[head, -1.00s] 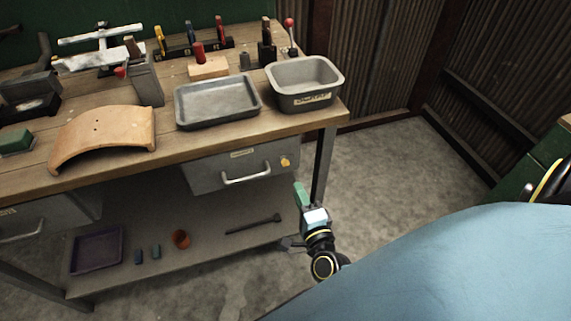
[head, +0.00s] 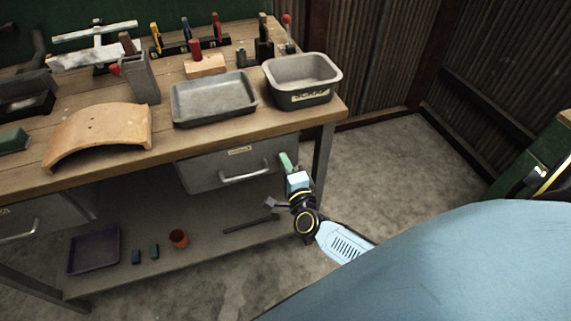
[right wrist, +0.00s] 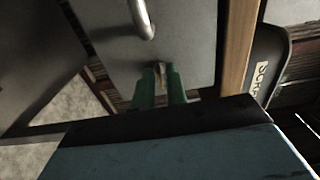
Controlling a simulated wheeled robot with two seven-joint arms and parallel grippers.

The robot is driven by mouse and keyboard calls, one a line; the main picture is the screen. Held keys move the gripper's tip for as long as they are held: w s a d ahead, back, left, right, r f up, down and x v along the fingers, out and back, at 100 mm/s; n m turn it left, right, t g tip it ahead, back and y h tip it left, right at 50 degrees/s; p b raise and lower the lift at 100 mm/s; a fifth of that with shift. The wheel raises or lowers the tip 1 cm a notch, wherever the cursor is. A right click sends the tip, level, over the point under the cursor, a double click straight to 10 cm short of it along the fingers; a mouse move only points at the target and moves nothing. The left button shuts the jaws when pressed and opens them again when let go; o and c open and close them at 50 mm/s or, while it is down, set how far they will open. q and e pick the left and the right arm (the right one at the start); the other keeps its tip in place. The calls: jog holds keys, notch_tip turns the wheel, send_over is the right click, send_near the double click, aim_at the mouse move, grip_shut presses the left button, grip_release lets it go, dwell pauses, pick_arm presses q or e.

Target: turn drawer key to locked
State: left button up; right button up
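The grey drawer (head: 222,172) hangs under the right end of the workbench and looks closed, with a curved metal handle (head: 245,173). My right gripper (head: 287,162) is at the drawer's front, right of the handle, and hides the key there in the head view. In the right wrist view the small tan key (right wrist: 160,72) stands out from the drawer face between the two green fingertips (right wrist: 160,88). The fingers are a narrow gap apart; whether they press on the key is unclear. The key's exact angle is also unclear. My left gripper is not in view.
A grey scrap bin (head: 302,92) and a shallow metal tray (head: 213,116) sit on the bench above. The bench leg (head: 323,160) stands just right of my gripper.

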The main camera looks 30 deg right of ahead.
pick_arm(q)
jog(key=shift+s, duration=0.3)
pick_arm(e)
grip_shut()
pick_arm(q)
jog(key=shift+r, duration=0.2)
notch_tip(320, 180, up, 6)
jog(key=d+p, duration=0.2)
jog(key=p, duration=0.4)
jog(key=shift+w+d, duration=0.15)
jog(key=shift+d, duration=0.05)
pick_arm(e)
jog(key=n, duration=1.7)
jog(key=shift+n, duration=0.4)
jog(key=shift+o, duration=1.4)
grip_release()
